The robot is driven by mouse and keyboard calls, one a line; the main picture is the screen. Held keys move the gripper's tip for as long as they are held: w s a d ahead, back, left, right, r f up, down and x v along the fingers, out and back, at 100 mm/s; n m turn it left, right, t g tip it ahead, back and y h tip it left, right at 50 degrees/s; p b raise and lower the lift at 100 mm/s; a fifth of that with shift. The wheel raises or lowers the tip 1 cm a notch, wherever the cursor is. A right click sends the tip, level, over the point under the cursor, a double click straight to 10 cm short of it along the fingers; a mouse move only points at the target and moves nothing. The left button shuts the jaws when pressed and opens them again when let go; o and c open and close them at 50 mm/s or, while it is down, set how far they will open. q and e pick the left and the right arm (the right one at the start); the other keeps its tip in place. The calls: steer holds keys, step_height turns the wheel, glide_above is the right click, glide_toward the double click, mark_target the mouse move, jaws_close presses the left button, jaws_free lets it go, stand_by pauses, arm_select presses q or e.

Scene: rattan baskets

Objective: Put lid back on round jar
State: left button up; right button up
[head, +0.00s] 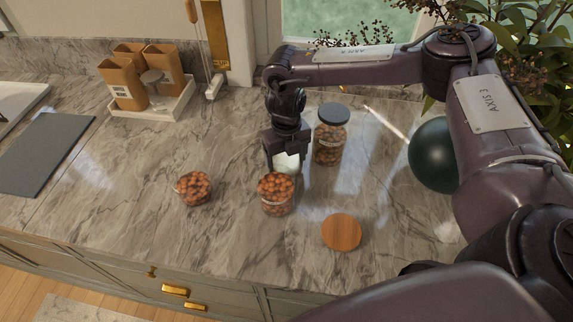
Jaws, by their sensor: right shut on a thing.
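A round glass jar (276,205) full of brown nuts stands open on the marble counter near the middle. A similar short glass jar (193,189) of nuts stands open to its left. A flat round wooden lid (341,233) lies on the counter to the right of and nearer than the middle jar. My right gripper (286,165) points down just above and behind the middle jar. It is shut on a small pale, whitish thing (287,162) between its fingers; I cannot tell what it is or whether it touches the jar. My left gripper is not in view.
A tall nut jar (329,145) with a dark lid stands close to the right of my gripper. A dark green ball-shaped thing (433,155) is at the right. A tray (155,108) with brown canisters is at the back left. The counter's left front is clear.

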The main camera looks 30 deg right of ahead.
step_height(320, 180, up, 8)
steer(key=shift+w+b, duration=0.1)
steer(key=shift+b, duration=0.8)
step_height(320, 180, up, 9)
steer(key=p, duration=0.1)
glide_above(286, 162)
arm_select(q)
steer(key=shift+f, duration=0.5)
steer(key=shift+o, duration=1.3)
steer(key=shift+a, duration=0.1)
